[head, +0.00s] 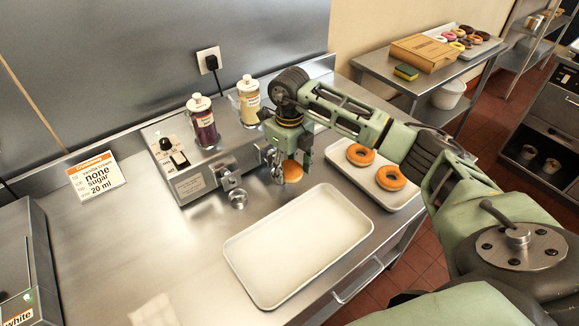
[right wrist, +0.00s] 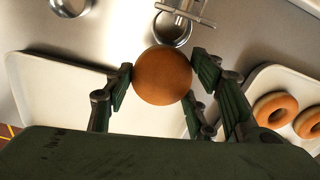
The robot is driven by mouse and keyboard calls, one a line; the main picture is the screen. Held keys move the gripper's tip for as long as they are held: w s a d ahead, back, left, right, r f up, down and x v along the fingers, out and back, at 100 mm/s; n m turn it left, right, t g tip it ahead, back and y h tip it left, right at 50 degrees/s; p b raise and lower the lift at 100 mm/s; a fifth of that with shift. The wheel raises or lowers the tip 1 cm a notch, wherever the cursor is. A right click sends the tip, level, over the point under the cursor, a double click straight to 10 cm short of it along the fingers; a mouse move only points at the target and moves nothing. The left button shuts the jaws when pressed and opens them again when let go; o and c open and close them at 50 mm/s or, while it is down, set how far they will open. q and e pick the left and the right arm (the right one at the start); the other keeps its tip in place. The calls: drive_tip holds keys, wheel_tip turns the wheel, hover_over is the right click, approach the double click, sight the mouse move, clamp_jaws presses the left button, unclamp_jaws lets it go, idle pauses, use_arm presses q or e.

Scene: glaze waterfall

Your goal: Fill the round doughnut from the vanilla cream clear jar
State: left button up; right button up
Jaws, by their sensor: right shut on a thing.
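The round doughnut (right wrist: 162,76) is a plain brown ball without a hole. My right gripper (head: 288,190) is shut on it, with a finger on each side in the right wrist view. In the head view the doughnut (head: 292,198) shows partly below the gripper, in front of the filling machine (head: 205,168) and above the counter. The clear jar with pale yellow cream (head: 248,104) stands upright on the machine's right side, partly behind my arm. A jar with dark purple filling (head: 202,124) stands to its left. My left gripper is out of view.
An empty white tray (head: 253,290) lies on the counter in front of the machine. A second tray (head: 401,198) at right holds two ring doughnuts (head: 391,178). A metal nozzle (head: 228,180) sticks out of the machine front. An order card (head: 97,177) stands at left.

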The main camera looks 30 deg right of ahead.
sight(297, 175)
drive_tip(key=shift+w+a+b, duration=0.2)
drive_tip(key=shift+w+b, duration=0.7)
drive_tip(key=shift+w, duration=0.75)
idle(0.4)
drive_tip(key=shift+s, duration=0.45)
idle(1.7)
drive_tip(key=shift+s+d+p, duration=0.1)
drive_tip(key=shift+s+p, duration=0.25)
drive_tip(key=shift+s, duration=0.05)
drive_tip(key=shift+s, duration=0.1)
idle(0.8)
drive_tip(key=shift+s, duration=0.45)
drive_tip(key=shift+s+d+p, duration=0.15)
drive_tip(key=shift+s+p, duration=0.35)
drive_tip(key=shift+s, duration=0.95)
drive_tip(key=shift+s+r+p, duration=0.3)
drive_tip(key=shift+r+p, duration=0.35)
drive_tip(key=shift+r, duration=0.2)
drive_tip(key=shift+s+r+p, duration=0.35)
drive_tip(key=shift+r+p, duration=0.05)
drive_tip(key=shift+r, duration=0.2)
drive_tip(key=shift+s+r+p, duration=0.35)
drive_tip(key=shift+r, duration=0.25)
